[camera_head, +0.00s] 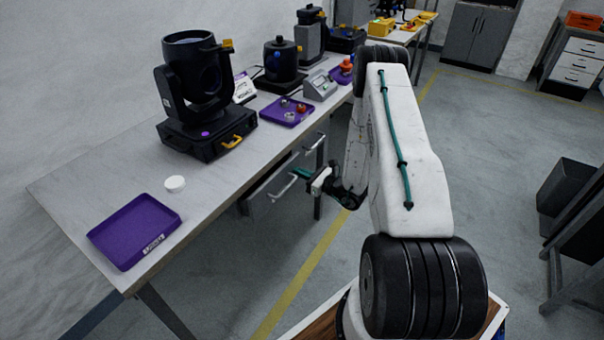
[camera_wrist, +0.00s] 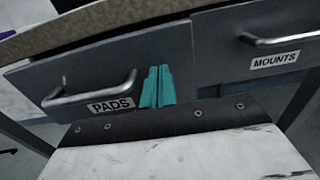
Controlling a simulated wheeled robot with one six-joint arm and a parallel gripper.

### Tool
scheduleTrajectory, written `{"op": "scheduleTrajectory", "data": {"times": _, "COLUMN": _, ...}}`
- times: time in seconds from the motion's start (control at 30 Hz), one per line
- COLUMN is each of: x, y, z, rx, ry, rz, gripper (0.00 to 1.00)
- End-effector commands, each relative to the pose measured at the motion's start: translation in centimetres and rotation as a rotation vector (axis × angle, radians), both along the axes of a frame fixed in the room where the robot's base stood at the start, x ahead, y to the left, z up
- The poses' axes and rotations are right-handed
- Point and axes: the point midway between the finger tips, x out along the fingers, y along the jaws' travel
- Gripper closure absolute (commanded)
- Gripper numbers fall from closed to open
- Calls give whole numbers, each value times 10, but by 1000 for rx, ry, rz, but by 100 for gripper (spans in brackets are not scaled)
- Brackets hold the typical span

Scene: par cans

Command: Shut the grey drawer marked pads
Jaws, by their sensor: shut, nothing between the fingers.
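The grey drawer marked pads (camera_wrist: 92,75) fills the left of the wrist view, with its bar handle (camera_wrist: 90,92) and white PADS label. In the head view the drawer (camera_head: 262,188) juts out from under the table's edge, so it stands partly open. My gripper (camera_wrist: 157,84) has its teal fingers together and empty, in front of the drawer face just right of the label and handle. In the head view my gripper (camera_head: 300,172) is by the drawer's front. Whether the fingertips touch the face I cannot tell.
The grey drawer marked mounts (camera_wrist: 255,45) is to the right of it, under the same worktable (camera_head: 110,185). The table carries a black moving-head light (camera_head: 195,95) and a purple tray (camera_head: 135,232). The floor right of the table is open.

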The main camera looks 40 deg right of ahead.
Motion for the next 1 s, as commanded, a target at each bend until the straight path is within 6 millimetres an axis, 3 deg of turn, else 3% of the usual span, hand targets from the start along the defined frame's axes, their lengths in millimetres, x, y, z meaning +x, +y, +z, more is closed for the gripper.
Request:
{"op": "scheduleTrajectory", "data": {"times": 0.3, "x": 42, "y": 16, "z": 0, "rx": -2, "ry": -1, "rz": 3, "gripper": 100}}
{"op": "scheduleTrajectory", "data": {"times": 0.4, "x": 47, "y": 18, "z": 0, "rx": -1, "ry": 0, "rz": 3, "gripper": 100}}
{"op": "scheduleTrajectory", "data": {"times": 0.77, "x": 47, "y": 20, "z": 2, "rx": -4, "ry": -5, "rz": 8, "gripper": 100}}
{"op": "scheduleTrajectory", "data": {"times": 1.0, "x": 20, "y": 9, "z": 1, "rx": 3, "ry": 0, "rz": 5, "gripper": 100}}
